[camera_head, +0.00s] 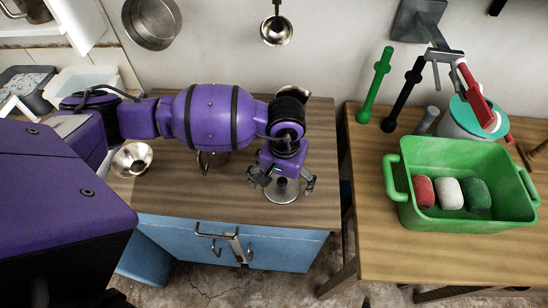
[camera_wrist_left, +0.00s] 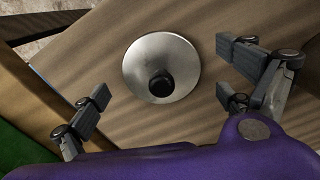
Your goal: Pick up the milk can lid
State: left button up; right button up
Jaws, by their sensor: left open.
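The milk can lid is a round, flat metal disc with a dark knob at its centre. It lies on the wooden top of the blue cabinet, and in the head view its lower part (camera_head: 282,197) shows under my left gripper (camera_head: 281,184). In the left wrist view the lid (camera_wrist_left: 179,57) shows whole, near the top middle. My left gripper (camera_wrist_left: 165,88) is open there, with its fingers spread to the left and right of the lid and nothing between them. The gripper points down above the lid; contact cannot be made out. My right gripper is not in view.
Metal funnel-like vessel (camera_head: 131,159) stands left on the wooden cabinet top (camera_head: 180,200). Other metal ware is partly hidden behind my arm. A second table (camera_head: 400,255) at right holds a green tub (camera_head: 470,220) with several coloured blocks. A gap separates the two tops.

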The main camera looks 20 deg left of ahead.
pick_arm(q)
jog(key=shift+f, duration=0.5)
jog(key=shift+c, duration=0.2)
jog(key=c, duration=1)
jog(key=shift+c, duration=0.3)
